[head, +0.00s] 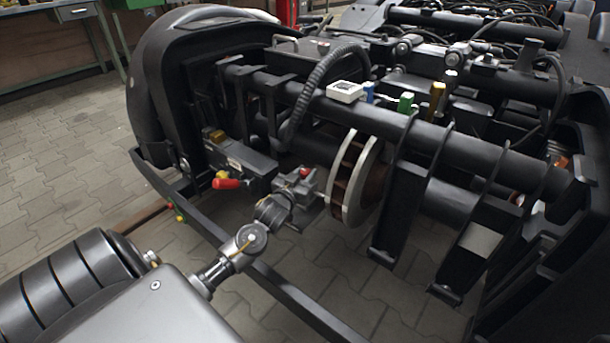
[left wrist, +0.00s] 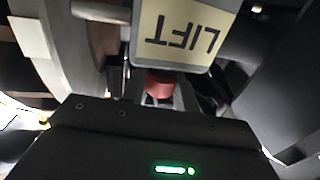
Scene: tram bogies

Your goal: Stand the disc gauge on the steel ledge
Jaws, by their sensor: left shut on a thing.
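My left gripper (head: 308,182) is in front of the large brake disc (head: 357,180), under the black cross tube. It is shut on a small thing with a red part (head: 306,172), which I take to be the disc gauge. In the left wrist view the red part (left wrist: 159,84) shows between the dark fingers; the rest of it is hidden. A cream plate marked LIFT (left wrist: 183,35) appears upside down just beyond it. I cannot single out the steel ledge for certain. My right gripper is not in view.
A low black frame bar (head: 275,283) runs in front. The paved floor (head: 60,175) at left is clear.

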